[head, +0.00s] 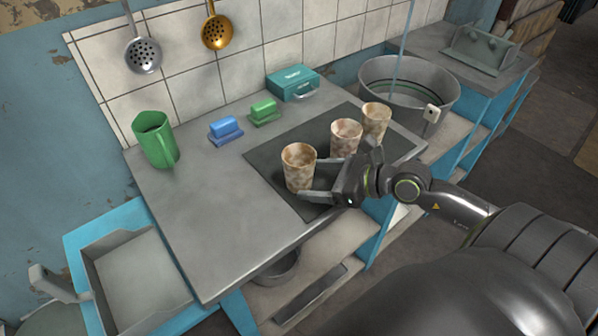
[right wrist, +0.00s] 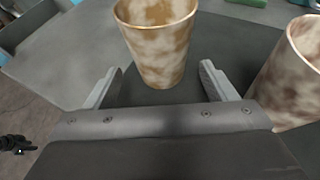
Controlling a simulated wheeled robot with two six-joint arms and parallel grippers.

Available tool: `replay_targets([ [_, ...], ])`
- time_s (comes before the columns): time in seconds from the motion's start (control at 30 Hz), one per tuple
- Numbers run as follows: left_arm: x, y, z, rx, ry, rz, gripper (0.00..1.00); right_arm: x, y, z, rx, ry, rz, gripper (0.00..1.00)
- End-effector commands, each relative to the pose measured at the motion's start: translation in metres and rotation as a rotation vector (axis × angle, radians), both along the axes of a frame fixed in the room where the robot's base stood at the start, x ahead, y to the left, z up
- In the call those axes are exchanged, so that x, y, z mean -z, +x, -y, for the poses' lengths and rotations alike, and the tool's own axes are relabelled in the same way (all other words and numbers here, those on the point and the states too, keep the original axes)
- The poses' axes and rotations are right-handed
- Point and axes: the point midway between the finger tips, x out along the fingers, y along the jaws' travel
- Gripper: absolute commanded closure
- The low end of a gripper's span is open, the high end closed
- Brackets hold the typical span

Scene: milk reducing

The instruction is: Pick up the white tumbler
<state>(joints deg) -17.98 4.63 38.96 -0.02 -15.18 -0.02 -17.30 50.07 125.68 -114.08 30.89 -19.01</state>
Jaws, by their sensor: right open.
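Three mottled tumblers, off-white with brown patches, stand upright on a dark mat (head: 262,157) on the grey counter. The left tumbler (head: 299,170) is nearest my right gripper (head: 317,178). The middle tumbler (head: 345,139) and the far tumbler (head: 377,120) stand behind it to the right. No plain white tumbler shows. My right gripper is open, with its fingers pointing at the left tumbler. In the right wrist view that tumbler (right wrist: 158,42) stands just ahead, between the fingertips (right wrist: 161,72), with a gap on both sides. My left gripper does not show clearly.
Another tumbler (right wrist: 290,75) is close on the right in the wrist view. The counter's front left is clear.

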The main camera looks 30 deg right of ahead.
Motion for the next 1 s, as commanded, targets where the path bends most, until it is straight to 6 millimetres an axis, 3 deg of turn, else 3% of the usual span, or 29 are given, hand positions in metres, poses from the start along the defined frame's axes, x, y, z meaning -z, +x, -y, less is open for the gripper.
replay_targets([
  [0.43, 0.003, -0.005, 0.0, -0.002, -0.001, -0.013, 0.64, 0.016, 0.035, -0.021, 0.002, 0.004, 0.003, 0.22],
  [0.83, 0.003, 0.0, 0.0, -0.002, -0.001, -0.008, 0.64, 0.019, 0.041, -0.024, 0.001, 0.0, 0.0, 0.22],
  [1.0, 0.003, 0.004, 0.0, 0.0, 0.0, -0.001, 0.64, 0.019, 0.041, -0.024, 0.0, 0.0, 0.0, 0.44],
])
